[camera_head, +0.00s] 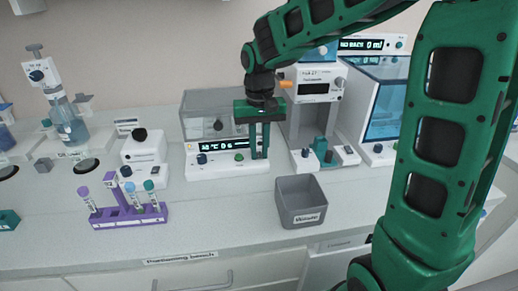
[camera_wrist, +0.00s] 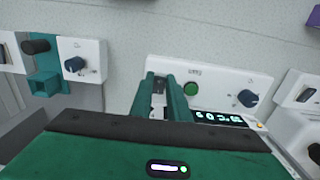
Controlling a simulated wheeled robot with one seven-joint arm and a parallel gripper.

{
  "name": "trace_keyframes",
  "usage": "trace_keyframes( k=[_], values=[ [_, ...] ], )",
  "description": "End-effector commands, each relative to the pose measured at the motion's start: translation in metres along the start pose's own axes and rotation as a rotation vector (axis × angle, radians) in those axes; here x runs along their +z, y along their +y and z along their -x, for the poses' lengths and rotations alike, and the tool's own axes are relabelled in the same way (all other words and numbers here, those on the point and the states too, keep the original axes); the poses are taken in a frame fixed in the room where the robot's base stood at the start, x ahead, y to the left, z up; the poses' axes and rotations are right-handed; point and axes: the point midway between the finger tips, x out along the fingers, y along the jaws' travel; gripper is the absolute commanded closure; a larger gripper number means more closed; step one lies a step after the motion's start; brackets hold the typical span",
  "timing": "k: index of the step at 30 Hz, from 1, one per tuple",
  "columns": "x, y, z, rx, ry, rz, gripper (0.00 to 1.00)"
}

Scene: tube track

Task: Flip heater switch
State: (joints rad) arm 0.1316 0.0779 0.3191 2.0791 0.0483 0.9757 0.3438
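The heater (camera_head: 232,171) is a white unit with a clear box at its back, a lit display, a dark blue knob and a green button. It also shows in the wrist view (camera_wrist: 218,83). A small dark switch (camera_wrist: 160,84) appears on its panel beside the green button (camera_wrist: 191,88), in the gap between my fingers. My gripper (camera_head: 260,157) points down at the heater's right end, fingers a little apart; it also shows in the wrist view (camera_wrist: 164,82). The fingers partly hide the switch, and I cannot tell whether they touch it.
A white instrument (camera_head: 311,153) with a teal part stands close to the right of my gripper. A grey bin (camera_head: 300,204) stands in front on the bench. A purple tube rack (camera_head: 128,215) with capped tubes is at the left. The bench between rack and bin is clear.

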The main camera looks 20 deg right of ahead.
Motion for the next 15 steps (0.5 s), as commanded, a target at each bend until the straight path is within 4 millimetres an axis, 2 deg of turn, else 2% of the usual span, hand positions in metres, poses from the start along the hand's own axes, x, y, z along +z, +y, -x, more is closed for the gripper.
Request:
trace_keyframes(
  k=[15],
  values=[
    [-0.003,-0.0003,0.0012,0.0,-0.082,0.0,1.0]
  ],
)
